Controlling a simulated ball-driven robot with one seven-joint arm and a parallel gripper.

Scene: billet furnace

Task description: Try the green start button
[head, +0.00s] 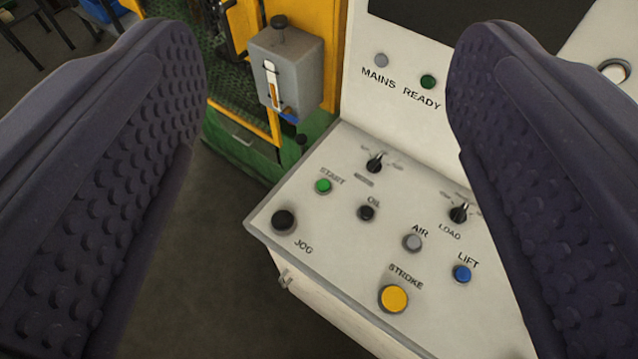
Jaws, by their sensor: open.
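The green start button (323,186) is a small round button below the word START, at the upper left of the sloping white control panel (335,236). My gripper (325,95) is open, with one dark studded finger on each side of the view. The button shows between the two fingers, and nothing is held there. The fingers appear nearer to the camera than the panel, and neither covers the button. I cannot tell how far the fingers are from it.
Near the start button are a black JOG knob (284,221), black OIL button (367,213), black selector (374,162), grey AIR button (412,243), yellow STROKE button (393,298) and blue LIFT button (462,273). A grey box (287,68) on a yellow-green machine stands behind.

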